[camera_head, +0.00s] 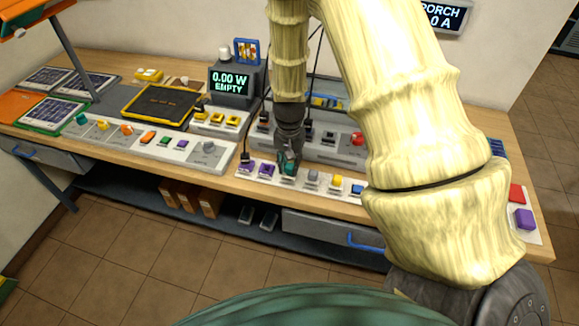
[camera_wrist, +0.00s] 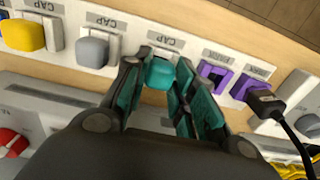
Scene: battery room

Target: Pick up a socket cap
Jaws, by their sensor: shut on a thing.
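A teal socket cap (camera_wrist: 159,74) sits at a socket labelled CAP on the white strip, between my gripper's fingers in the wrist view. My gripper (camera_wrist: 160,85) is shut on this cap, with teal pads on its dark fingers. In the head view my gripper (camera_head: 288,165) reaches straight down to the strip, and its fingers largely hide the cap. A grey cap (camera_wrist: 93,51) and a yellow cap (camera_wrist: 23,33) sit at neighbouring sockets labelled CAP. The grey cap (camera_head: 312,177) and yellow cap (camera_head: 337,181) also show in the head view.
Purple sockets (camera_wrist: 215,78) lie beside the held cap; a black plug with a cable (camera_wrist: 262,102) is in the neighbouring one. A grey panel with a red knob (camera_head: 357,138) stands behind the strip. A meter (camera_head: 232,84) reads 0.00 W EMPTY. The bench's front edge is close.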

